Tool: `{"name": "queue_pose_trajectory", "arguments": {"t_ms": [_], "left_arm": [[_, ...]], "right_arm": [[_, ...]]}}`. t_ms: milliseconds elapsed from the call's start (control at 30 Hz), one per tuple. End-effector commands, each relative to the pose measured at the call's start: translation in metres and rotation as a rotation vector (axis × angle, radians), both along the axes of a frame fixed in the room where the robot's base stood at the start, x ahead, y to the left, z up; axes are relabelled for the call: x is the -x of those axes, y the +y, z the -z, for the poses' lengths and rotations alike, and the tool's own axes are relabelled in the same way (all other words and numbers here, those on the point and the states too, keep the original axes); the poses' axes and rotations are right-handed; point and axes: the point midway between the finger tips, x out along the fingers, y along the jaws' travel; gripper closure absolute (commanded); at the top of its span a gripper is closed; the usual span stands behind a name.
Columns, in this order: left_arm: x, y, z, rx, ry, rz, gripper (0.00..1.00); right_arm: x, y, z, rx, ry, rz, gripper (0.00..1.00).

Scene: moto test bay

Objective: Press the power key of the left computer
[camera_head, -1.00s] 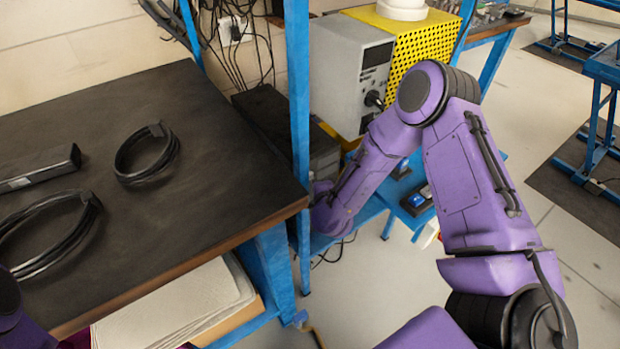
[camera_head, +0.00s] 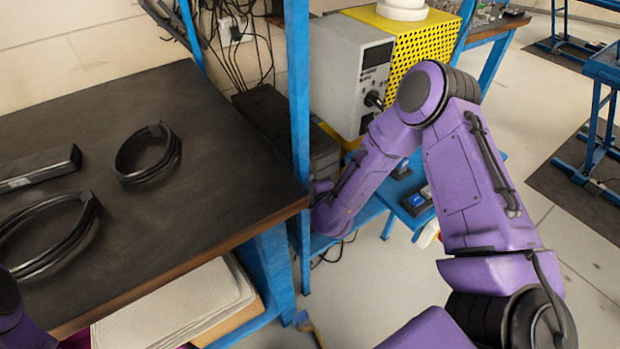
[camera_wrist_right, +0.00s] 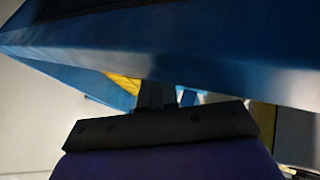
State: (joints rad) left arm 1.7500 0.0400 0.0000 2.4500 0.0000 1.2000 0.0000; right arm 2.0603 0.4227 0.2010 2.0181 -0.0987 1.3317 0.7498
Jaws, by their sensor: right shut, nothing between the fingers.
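A dark computer case (camera_head: 262,112) stands low beside the blue post, behind the black table. Its greyish front (camera_head: 324,150) shows partly to the right of the post. My right arm reaches down so that its wrist end is just below that front, by the post. The right gripper itself is hidden in the head view. In the right wrist view the right gripper (camera_wrist_right: 157,94) is shut and empty, close under a blue beam or shelf edge (camera_wrist_right: 190,55). No power key can be made out in either view. My left gripper is out of view.
The blue post (camera_head: 299,120) stands close to my right wrist. A grey instrument box (camera_head: 340,75) and a yellow perforated case (camera_head: 425,45) stand behind my right arm. Cable coils (camera_head: 128,178) lie on the black table (camera_head: 215,165). Open floor (camera_head: 365,290) shows below.

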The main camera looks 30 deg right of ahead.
Motion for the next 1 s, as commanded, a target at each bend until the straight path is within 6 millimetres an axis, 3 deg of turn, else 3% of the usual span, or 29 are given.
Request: {"name": "queue_pose_trajectory", "arguments": {"t_ms": [1000], "left_arm": [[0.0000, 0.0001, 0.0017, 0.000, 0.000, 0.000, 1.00]], "right_arm": [[-0.0084, 0.0008, -0.0001, 0.000, 0.000, 0.000, 1.00]]}}
